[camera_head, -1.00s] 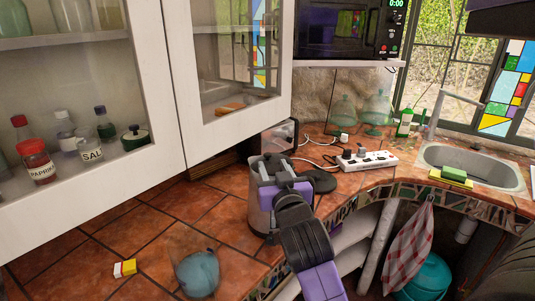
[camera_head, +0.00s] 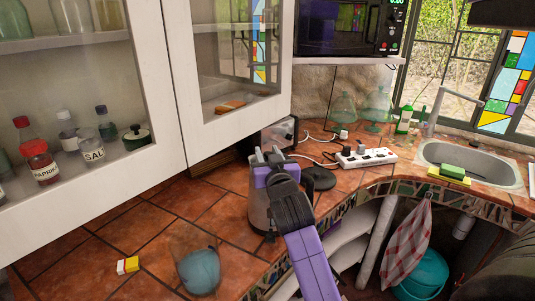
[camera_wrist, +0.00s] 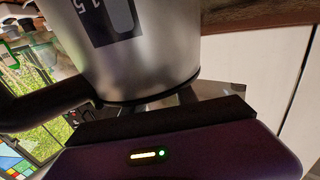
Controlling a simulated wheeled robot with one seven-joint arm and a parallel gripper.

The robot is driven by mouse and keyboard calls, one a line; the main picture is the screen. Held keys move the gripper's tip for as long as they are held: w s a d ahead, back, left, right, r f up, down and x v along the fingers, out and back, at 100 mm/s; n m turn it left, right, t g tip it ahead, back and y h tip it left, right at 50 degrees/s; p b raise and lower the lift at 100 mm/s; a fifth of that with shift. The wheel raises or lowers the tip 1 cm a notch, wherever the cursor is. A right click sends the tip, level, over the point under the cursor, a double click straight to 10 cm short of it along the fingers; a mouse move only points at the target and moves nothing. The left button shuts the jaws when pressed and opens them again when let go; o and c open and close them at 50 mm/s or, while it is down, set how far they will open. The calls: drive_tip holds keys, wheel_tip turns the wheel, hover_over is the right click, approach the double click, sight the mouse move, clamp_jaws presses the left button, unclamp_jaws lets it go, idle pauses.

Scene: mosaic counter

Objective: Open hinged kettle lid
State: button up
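The kettle (camera_head: 259,212) stands upright on the tiled counter, a metallic body with a dark handle. Its metal side (camera_wrist: 150,50) fills much of the wrist view, with a dark gauge strip and black rim. My gripper (camera_head: 268,155) is at the top of the kettle, its two grey fingers apart with a gap between them. In the wrist view the fingers (camera_wrist: 185,97) run behind the kettle's rim, so their tips are partly hidden. My purple wrist covers much of the lid, and I cannot tell whether the lid is raised or whether the fingers touch it.
A round black base (camera_head: 319,178) and a white power strip (camera_head: 366,157) lie right of the kettle. A toaster (camera_head: 272,137) stands behind it. A blue rounded object (camera_head: 199,271) and a small yellow-red box (camera_head: 128,265) lie front left.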

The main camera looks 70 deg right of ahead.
clamp_jaws()
idle(1.2)
